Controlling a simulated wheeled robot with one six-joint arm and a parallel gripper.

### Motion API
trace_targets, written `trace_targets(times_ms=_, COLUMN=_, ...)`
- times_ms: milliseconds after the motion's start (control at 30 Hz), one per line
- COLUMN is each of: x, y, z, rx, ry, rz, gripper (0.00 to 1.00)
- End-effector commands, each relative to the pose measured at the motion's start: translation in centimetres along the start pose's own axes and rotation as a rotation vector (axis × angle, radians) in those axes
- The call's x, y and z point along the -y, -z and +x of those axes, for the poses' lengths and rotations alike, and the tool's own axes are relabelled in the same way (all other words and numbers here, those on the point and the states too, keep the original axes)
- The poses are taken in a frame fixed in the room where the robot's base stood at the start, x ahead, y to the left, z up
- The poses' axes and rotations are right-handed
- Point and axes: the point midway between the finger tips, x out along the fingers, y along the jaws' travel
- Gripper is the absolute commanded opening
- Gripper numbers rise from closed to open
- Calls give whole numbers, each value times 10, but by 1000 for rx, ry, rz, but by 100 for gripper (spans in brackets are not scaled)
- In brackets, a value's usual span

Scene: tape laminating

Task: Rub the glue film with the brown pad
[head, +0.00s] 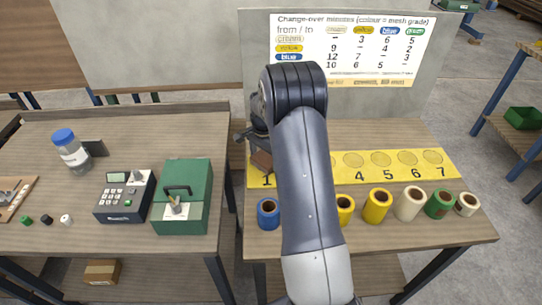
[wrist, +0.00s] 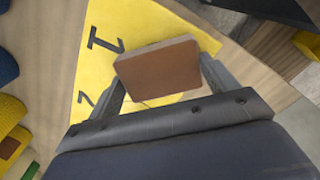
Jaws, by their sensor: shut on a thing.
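The brown pad (wrist: 158,70) is a flat block held between the two fingers of my gripper (wrist: 160,85) in the wrist view. In the head view the pad (head: 262,161) shows at the left edge of my arm, near the number 1 on the yellow numbered strip (head: 433,165). In the wrist view the pad is over the yellow strip (wrist: 105,20), near its 1; whether it touches the strip I cannot tell. I cannot make out a glue film in either view. My arm hides the strip's middle-left part in the head view.
A blue roll (head: 268,212), yellow rolls (head: 377,206), a cream roll (head: 409,204) and a green roll (head: 439,204) stand along the table's front. On the left table are a green box (head: 183,195), a keypad device (head: 125,197) and a bottle (head: 71,153). A chart board (head: 352,50) stands behind.

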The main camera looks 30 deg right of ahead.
Motion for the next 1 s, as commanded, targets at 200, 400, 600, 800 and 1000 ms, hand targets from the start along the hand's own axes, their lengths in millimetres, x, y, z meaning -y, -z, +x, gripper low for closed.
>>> trace_targets(times_ms=200, x=9, y=-10, z=2, rx=4, ry=-2, rz=0, gripper=63)
trace_targets(times_ms=400, x=8, y=-10, z=1, rx=3, ry=-2, rz=0, gripper=63)
trace_targets(times_ms=600, x=9, y=-10, z=-8, rx=2, ry=-2, rz=0, gripper=63)
trace_targets(times_ms=800, x=9, y=-9, z=-30, rx=1, ry=0, rz=0, gripper=63)
trace_targets(times_ms=1000, x=9, y=-9, z=-50, rx=1, ry=0, rz=0, gripper=63)
